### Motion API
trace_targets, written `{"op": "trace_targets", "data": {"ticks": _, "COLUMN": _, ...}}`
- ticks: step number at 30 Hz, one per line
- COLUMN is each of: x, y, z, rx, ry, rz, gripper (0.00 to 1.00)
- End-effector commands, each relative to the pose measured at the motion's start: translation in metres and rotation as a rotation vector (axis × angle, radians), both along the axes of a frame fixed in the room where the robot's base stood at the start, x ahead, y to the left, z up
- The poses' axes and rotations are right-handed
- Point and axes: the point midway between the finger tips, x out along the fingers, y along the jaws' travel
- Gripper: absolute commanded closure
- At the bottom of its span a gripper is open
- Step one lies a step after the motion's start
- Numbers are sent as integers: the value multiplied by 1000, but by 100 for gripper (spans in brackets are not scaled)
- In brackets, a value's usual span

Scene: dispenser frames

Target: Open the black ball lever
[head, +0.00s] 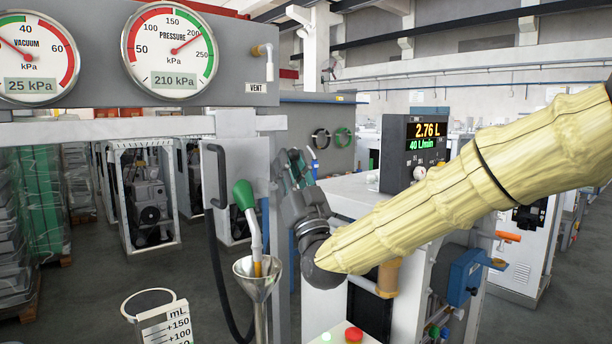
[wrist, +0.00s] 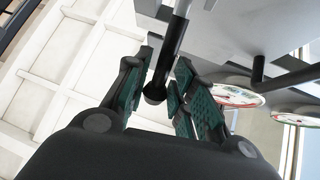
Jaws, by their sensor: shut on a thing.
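The black ball lever (wrist: 156,88) shows in the wrist view as a dark rod with a round ball end, hanging from a grey block. My gripper (wrist: 168,82) is shut on the lever, with its green-padded fingers on either side of the rod and the ball showing between them. In the head view my gripper (head: 298,165) is at the right side of the dispenser frame, at the end of my cream-covered arm. The lever is not clearly visible in that view, and my gripper's contact with it cannot be made out there.
A green-topped spout (head: 243,194) points down into a metal funnel (head: 257,280), with amber colour at its tip. A measuring vessel (head: 149,303) stands left of it. Vacuum and pressure gauges (head: 170,48) top the frame. A display (head: 412,150) reads 2.76 L behind my arm.

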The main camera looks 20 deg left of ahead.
Motion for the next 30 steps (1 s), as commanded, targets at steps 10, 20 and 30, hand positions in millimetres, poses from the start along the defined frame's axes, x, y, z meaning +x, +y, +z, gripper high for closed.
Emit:
{"op": "trace_targets", "data": {"ticks": 10, "x": -6, "y": 11, "z": -3, "rx": 27, "ry": -13, "rz": 16, "gripper": 100}}
{"op": "trace_targets", "data": {"ticks": 20, "x": -6, "y": 11, "z": -3, "rx": 26, "ry": -13, "rz": 17, "gripper": 100}}
{"op": "trace_targets", "data": {"ticks": 30, "x": -6, "y": 11, "z": -3, "rx": 26, "ry": -13, "rz": 17, "gripper": 65}}
